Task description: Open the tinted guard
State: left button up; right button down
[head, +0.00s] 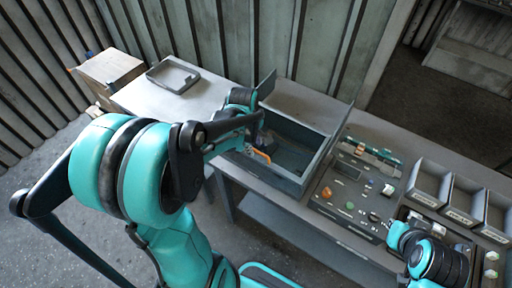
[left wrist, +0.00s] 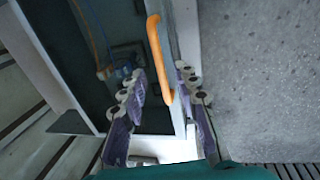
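The blower housing (head: 302,184) is a grey open-topped box on the bench in the head view. A bar-shaped orange handle (head: 261,155) is at its near left side. In the left wrist view the orange handle (left wrist: 156,50) runs along the edge of a dark pane (left wrist: 90,45), which looks like the tinted guard; pipes show behind it. My left gripper (left wrist: 160,75) is open, its fingers on either side of the handle's lower end, with gaps visible. In the head view my left gripper (head: 250,138) is partly hidden by its own wrist. My right arm shows at lower right; its fingers cannot be made out.
A control panel (head: 350,190) with buttons stands right of the housing. Grey bins (head: 430,183) stand farther right. A grey tray (head: 172,76) lies on the bench at the back left, beside a cardboard-coloured box (head: 112,68). Open floor lies in front of the bench.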

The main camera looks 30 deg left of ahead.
pick_arm(q)
jog(key=shift+w+f, duration=0.15)
jog(key=shift+f, duration=0.65)
grip_shut()
jog(key=w, duration=0.7)
jog(key=w+d+b, duration=0.1)
jog(key=w, duration=0.7)
jog(key=w+d+b, duration=0.1)
jog(key=w, duration=0.7)
jog(key=shift+w, duration=0.25)
